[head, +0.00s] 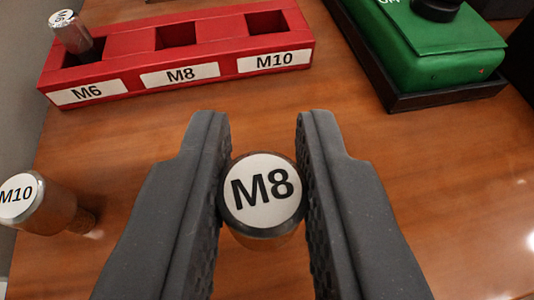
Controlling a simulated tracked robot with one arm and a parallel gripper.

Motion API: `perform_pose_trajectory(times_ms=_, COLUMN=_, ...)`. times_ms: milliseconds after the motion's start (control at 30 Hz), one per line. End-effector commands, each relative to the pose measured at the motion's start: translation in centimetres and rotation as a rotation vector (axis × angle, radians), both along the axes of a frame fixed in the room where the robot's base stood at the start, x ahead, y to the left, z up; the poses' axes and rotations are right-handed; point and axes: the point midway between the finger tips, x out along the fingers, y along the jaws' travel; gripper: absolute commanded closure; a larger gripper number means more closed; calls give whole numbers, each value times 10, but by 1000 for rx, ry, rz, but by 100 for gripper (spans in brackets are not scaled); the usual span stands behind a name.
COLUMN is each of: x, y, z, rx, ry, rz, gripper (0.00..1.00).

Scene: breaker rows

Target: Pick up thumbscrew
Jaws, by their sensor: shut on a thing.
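A thumbscrew with a round white "M8" label on its top (262,194) is between the two dark fingers of my gripper (262,190). The fingers are shut on its sides, and the label faces the camera. Its lower part is hidden under its head, so I cannot tell whether it touches the table. A second thumbscrew labelled "M10" (40,205) is on the wooden table at the left edge. A third one (72,35) stands in the left "M6" slot of the red holder.
The red holder (215,72) has slots labelled M6, M8 and M10; the M8 and M10 slots look empty. A green box with a black knob (445,55) sits in a black tray (440,95) at the upper right. The wooden table (440,180) is clear at right.

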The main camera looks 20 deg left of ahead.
Motion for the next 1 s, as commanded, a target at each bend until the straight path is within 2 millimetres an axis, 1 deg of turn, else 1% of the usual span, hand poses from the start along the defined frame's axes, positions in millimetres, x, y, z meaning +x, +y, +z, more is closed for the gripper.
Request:
perform_pose_trajectory(times_ms=33, x=-11, y=1, z=3, rx=0, ry=2, rz=-3, gripper=100)
perform_pose_trajectory(times_ms=200, x=-42, y=6, z=5, rx=0, ry=3, rz=-3, gripper=100)
perform_pose_trajectory(times_ms=500, x=-84, y=13, z=10, rx=0, ry=-1, rz=-1, gripper=100)
perform_pose_trajectory(times_ms=600, x=-86, y=12, z=7, rx=2, ry=0, rz=-9, gripper=100)
perform_pose_trajectory(times_ms=1000, x=-100, y=12, z=7, rx=4, ry=2, rz=-17, gripper=100)
